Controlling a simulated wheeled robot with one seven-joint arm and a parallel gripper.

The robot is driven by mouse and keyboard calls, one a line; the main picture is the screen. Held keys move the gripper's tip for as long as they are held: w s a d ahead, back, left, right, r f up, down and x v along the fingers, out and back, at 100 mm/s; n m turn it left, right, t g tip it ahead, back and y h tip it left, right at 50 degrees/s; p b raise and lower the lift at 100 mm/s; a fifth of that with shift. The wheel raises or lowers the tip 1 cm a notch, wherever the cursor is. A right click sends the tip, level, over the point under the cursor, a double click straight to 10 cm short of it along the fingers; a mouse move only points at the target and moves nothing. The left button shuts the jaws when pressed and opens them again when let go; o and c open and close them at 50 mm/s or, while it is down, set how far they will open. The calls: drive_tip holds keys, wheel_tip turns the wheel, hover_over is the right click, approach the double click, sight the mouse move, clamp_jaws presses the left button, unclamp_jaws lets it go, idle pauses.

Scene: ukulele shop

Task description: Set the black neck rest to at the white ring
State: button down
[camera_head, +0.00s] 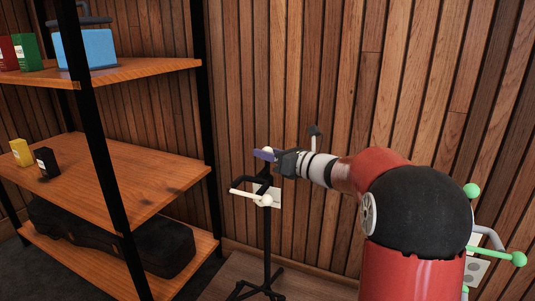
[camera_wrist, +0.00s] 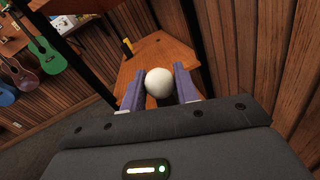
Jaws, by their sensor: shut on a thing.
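A black stand (camera_head: 267,235) stands on the floor before the wood wall in the head view. My gripper (camera_head: 264,155), with purple fingers, comes in from the right at the knob. In the wrist view, the gripper (camera_wrist: 159,73) has one finger on each side of the white knob (camera_wrist: 158,84) and is shut on it. I cannot make out the white ring on the pole.
The slatted wall (camera_head: 330,100) is close behind.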

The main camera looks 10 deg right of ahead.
wheel_tip(320, 180, up, 18)
drive_tip(key=p, duration=1.4)
drive_tip(key=shift+r, duration=0.1)
drive_tip(key=c, duration=1.1)
unclamp_jaws()
drive_tip(key=v, duration=0.7)
drive_tip(key=shift+s+d, duration=0.25)
drive_tip(key=shift+s, duration=0.05)
